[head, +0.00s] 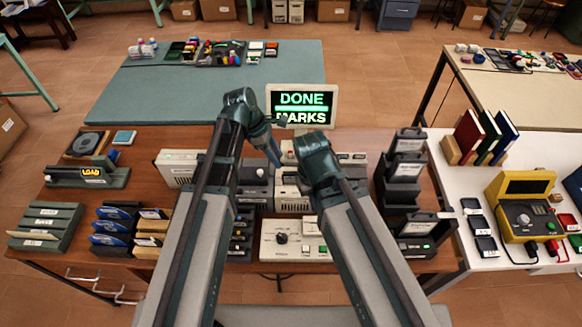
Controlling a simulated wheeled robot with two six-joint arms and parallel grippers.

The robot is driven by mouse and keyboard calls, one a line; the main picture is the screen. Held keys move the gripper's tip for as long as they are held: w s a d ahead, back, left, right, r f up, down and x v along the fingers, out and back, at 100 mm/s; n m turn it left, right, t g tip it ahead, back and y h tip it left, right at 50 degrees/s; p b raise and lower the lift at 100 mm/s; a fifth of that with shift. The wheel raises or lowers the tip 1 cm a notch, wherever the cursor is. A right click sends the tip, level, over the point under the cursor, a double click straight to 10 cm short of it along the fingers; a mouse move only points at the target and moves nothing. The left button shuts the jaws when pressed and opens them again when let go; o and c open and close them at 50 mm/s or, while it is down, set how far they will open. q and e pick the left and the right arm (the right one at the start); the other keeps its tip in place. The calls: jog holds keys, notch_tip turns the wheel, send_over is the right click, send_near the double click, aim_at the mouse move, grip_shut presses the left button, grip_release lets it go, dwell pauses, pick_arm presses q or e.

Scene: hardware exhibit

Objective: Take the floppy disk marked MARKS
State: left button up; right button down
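Several dark and blue disks stand in racks (112,228) at the desk's left front. Their labels are too small to read, so I cannot tell which disk is marked MARKS. My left gripper (276,154) hangs below the bent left arm, in front of and below the monitor. Its fingers are too small and dark to tell open from shut, and I see no disk in it. My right arm ends near the desk's middle; its gripper is hidden behind the arm.
Beige drive units (178,167) and a beige control box (292,239) stand on the desk. Dark stacked holders (403,168) stand at its right. A yellow instrument (523,213) stands on the white table.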

pick_arm(q)
jog(key=shift+n, duration=0.4)
jog(key=b+x, duration=0.5)
jog(key=w+b+x, duration=0.1)
jog(key=b+x, duration=0.1)
jog(key=shift+f+b, duration=0.35)
pick_arm(e)
jog(key=f, duration=0.7)
jog(key=shift+w+a+f, duration=0.1)
jog(key=shift+w+f, duration=0.1)
jog(key=shift+f, duration=0.05)
pick_arm(q)
jog(key=shift+d+f, duration=0.2)
jog(key=shift+f, duration=0.05)
pick_arm(e)
jog(key=shift+f, duration=0.2)
pick_arm(q)
jog(key=shift+r, duration=0.1)
jog(key=b+x, duration=0.5)
jog(key=shift+w+d, duration=0.15)
jog(key=shift+w, duration=0.2)
pick_arm(e)
notch_tip(320, 180, down, 5)
jog(key=shift+r, duration=0.25)
pick_arm(q)
jog(key=shift+c, duration=0.3)
grip_shut()
